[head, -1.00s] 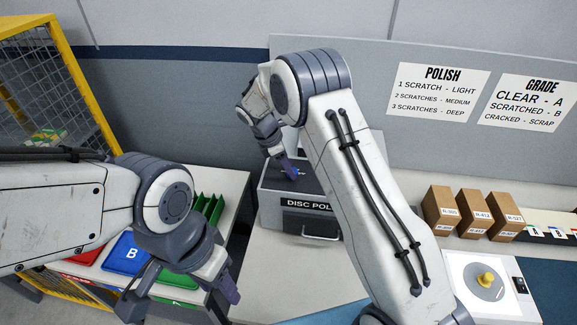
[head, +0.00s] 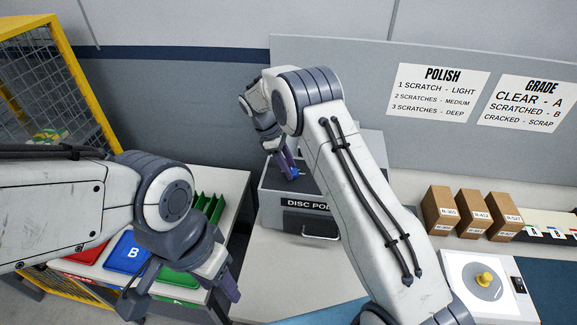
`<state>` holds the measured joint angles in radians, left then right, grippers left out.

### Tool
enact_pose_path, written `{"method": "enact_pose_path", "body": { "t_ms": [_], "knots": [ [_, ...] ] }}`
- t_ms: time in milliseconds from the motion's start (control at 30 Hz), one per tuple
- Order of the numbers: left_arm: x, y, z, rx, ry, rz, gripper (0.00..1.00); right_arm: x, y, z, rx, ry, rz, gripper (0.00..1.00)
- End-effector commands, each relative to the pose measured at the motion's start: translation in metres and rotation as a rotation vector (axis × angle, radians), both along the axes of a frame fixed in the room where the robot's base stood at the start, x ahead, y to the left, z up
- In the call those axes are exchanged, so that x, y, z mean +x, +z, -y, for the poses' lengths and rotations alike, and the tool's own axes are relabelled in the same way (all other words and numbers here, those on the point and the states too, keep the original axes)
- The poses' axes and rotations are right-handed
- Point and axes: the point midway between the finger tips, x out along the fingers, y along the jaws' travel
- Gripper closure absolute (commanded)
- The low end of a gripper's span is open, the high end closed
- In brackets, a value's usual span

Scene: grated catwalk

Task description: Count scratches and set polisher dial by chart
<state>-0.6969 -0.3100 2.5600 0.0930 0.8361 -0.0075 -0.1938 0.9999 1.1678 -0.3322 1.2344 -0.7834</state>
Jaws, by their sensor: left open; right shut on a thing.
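The disc polisher (head: 268,208) is a grey box with a dark top and a front drawer handle, standing on the bench in the middle. My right gripper (head: 290,168) reaches over it from above and is shut on a small blue part, seemingly the dial (head: 296,173), on its top. The dial's setting cannot be read. The polish chart (head: 437,91) on the back panel reads 1 scratch light, 2 scratches medium, 3 scratches deep. My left gripper (head: 226,284) is open, pointing down in front of the left-hand table. No scratches can be made out.
A grade chart (head: 525,101) hangs beside the polish chart. Brown boxes (head: 437,208) and a white device with a yellow knob (head: 486,279) stand at right. A blue B bin (head: 128,252), a green rack (head: 207,207) and a yellow cage (head: 62,60) are at left.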

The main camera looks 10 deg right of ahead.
Motion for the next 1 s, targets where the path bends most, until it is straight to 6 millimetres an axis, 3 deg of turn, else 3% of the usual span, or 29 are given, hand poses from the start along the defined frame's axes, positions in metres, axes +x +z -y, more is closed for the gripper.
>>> {"method": "enact_pose_path", "body": {
  "t_ms": [233, 267, 300, 333, 733, 1000],
  "knots": [
    [0.0, 0.0, 0.0, 0.0, 0.0, 0.0, 0.5, 0.002, 0.002, 0.0, 0.001, 0.003, 0.008, 1.0],
    [0.0, 0.0, 0.0, 0.0, 0.0, 0.0, 0.5, 0.002, 0.002, 0.0, 0.001, 0.003, 0.008, 0.47],
    [0.0, 0.0, 0.0, 0.0, 0.0, 0.0, 0.5, 0.002, 0.002, 0.0, 0.001, 0.003, 0.008, 0.31],
    [0.0, 0.0, 0.0, 0.0, 0.0, 0.0, 0.5, 0.002, 0.002, 0.0, 0.0, 0.003, 0.007, 0.24],
    [0.0, -0.004, 0.0, 0.0, 0.0, 0.0, 0.5, 0.002, 0.005, -0.002, 0.001, 0.003, 0.005, 0.24],
    [0.0, -0.025, 0.0, 0.0, 0.003, 0.0, 0.5, 0.011, 0.048, -0.019, 0.001, 0.004, 0.011, 0.24]
  ]
}}
